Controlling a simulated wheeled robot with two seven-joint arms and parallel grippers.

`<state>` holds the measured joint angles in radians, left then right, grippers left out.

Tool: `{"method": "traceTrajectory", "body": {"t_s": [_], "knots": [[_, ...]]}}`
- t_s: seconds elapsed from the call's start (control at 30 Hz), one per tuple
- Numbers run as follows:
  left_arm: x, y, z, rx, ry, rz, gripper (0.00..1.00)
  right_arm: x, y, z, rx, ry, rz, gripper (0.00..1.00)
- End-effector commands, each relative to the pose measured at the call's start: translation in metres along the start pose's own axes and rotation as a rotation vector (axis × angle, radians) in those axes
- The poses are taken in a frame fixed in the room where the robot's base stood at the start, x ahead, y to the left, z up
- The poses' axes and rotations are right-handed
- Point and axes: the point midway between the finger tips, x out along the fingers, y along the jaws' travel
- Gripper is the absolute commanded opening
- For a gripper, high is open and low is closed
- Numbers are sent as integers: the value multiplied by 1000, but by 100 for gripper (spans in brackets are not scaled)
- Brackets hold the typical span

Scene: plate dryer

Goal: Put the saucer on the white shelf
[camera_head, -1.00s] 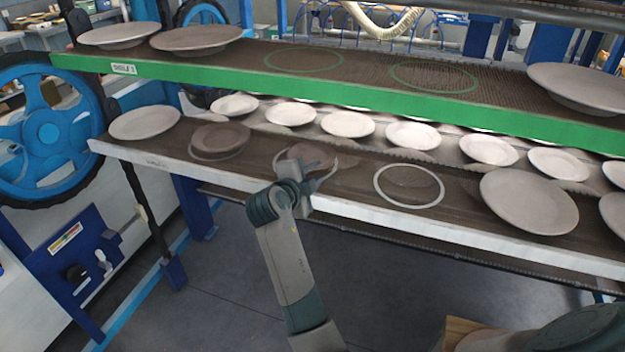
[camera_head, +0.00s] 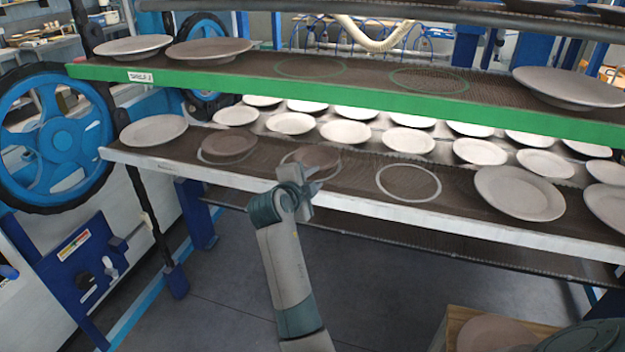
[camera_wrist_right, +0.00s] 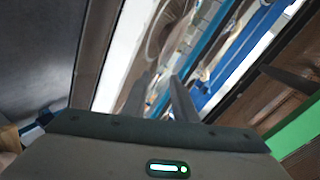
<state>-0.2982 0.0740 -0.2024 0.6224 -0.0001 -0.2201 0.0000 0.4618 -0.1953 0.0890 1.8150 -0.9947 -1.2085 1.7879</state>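The white shelf (camera_head: 370,207) is the lower, white-edged rack. A brown saucer (camera_head: 229,144) lies on it inside a white ring at the left. My right gripper (camera_head: 316,179) is just above the shelf's front edge, in front of a second ring (camera_head: 325,154). A brown round shape shows in that ring, partly hidden by the gripper; I cannot tell for sure that it is a saucer. In the right wrist view the two fingers (camera_wrist_right: 162,84) stand apart with nothing held between them. My left gripper is not in view.
A third ring (camera_head: 408,182) on the white shelf is empty. Large plates (camera_head: 519,192) stand to its right. A green-edged shelf (camera_head: 330,92) runs above. A wooden box (camera_head: 455,318) with a brown disc (camera_head: 495,331) on it is at the lower right.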

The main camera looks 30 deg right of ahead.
Motion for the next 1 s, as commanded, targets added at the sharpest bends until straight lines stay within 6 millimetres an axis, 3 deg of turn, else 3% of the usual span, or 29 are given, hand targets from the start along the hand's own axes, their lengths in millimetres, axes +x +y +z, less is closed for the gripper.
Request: {"method": "traceTrajectory", "body": {"t_s": [0.67, 0.77, 0.87, 1.0], "knots": [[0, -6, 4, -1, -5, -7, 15, 2, 7, 6, -31, -12, 3, 25], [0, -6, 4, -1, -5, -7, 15, 8, 24, 22, -109, -43, 7, 25], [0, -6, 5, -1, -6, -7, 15, 16, 56, 48, -240, -100, 16, 25], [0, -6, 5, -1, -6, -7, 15, 27, 130, 94, -493, -218, 29, 25]]}}
